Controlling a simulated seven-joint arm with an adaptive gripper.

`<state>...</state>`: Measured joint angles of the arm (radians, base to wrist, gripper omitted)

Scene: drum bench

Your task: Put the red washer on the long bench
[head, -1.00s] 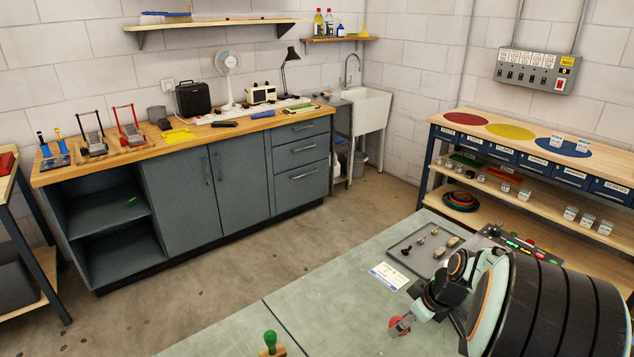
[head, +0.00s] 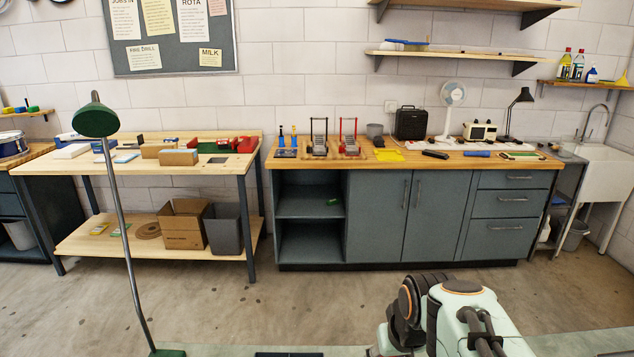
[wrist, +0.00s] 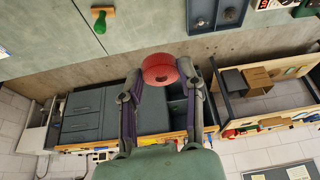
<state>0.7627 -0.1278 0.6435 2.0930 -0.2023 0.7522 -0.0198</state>
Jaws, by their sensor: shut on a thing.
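The red washer (wrist: 160,69) is a thick red ring, held between the fingertips of my gripper (wrist: 162,74) in the wrist view. The fingers are shut on its two sides, and it is up in the air. My gripper and the washer do not show in the head view; only part of my arm does, at the bottom. The long bench, which seems to be the wood-topped one with grey cupboards (head: 405,215), stands against the far wall. It also shows upside down in the wrist view (wrist: 130,110), beyond the washer and partly hidden by the fingers.
On the bench top are two toggle clamps (head: 319,138), a yellow cloth (head: 388,155), a black case (head: 411,123), a fan (head: 452,97) and a lamp (head: 521,98). A workbench with boxes (head: 178,157) stands left. A green floor lamp (head: 95,120) rises in front. Open floor lies between.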

